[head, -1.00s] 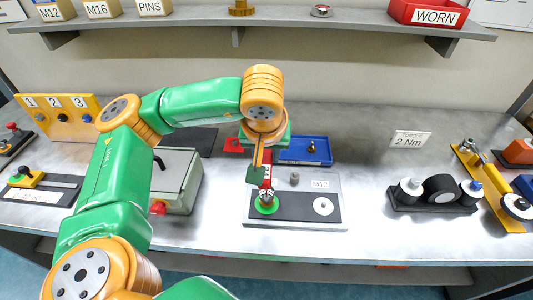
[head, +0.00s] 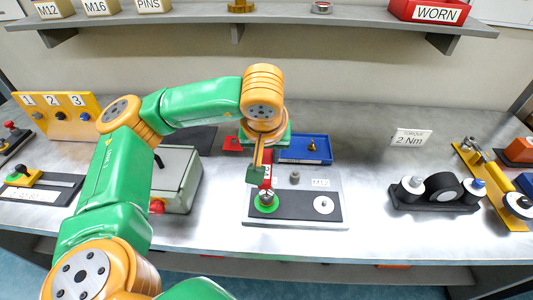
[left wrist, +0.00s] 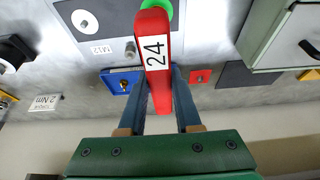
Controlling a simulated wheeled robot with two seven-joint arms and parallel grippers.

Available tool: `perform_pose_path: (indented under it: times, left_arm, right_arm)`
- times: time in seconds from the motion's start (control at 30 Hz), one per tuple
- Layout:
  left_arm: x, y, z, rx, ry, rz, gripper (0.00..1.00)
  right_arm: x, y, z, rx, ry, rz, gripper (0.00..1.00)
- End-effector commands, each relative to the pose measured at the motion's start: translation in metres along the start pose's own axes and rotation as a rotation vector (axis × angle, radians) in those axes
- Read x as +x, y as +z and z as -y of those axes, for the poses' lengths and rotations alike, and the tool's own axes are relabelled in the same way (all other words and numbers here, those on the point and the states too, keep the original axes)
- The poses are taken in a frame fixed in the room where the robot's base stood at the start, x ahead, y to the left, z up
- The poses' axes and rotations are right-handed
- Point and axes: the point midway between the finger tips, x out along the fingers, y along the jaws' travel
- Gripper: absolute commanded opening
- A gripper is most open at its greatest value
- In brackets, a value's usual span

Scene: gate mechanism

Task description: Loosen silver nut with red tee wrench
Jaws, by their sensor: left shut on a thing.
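My left gripper (head: 262,174) is over the grey plate, with its fingers on the red tee wrench (head: 267,184). In the left wrist view the wrench (left wrist: 155,45) is a red bar with a white label "24", and the gripper (left wrist: 161,85) is shut on it. The wrench's lower end stands at the green ring (head: 266,209) on the plate's dark strip. Metal shows at the ring's middle, but the wrench and hand partly hide it, so I cannot tell whether the wrench is seated on a silver nut. My right gripper is out of view.
The plate (head: 334,186) also carries a grey stud (head: 294,177) and a white disc (head: 323,205). A blue tray (head: 320,143) lies behind it. A grey box (head: 182,170) with a red knob stands close on the left. Bare table lies right of the plate.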

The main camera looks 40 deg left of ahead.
Motion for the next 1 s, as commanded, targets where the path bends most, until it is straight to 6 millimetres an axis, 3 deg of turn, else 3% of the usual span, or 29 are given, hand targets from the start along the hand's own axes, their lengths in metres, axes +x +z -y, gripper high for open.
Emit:
perform_pose_path:
  times: [0.77, 0.8, 0.9, 1.0]
  left_arm:
    - [0.003, 0.0016, 0.0002, 0.0, -0.002, 0.002, 0.0]
    - [0.0031, 0.0017, 0.0002, 0.001, -0.002, 0.002, 0.27]
    - [0.0031, 0.0017, 0.0002, 0.001, -0.002, 0.002, 0.0]
    - [0.0031, 0.0018, 0.0002, 0.001, -0.002, 0.002, 0.0]
  right_arm:
    - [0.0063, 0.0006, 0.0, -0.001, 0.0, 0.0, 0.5]
    - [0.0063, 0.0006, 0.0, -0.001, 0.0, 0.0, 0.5]
    - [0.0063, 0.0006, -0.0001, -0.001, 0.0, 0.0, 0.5]
    - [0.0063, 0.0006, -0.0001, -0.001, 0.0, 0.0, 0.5]
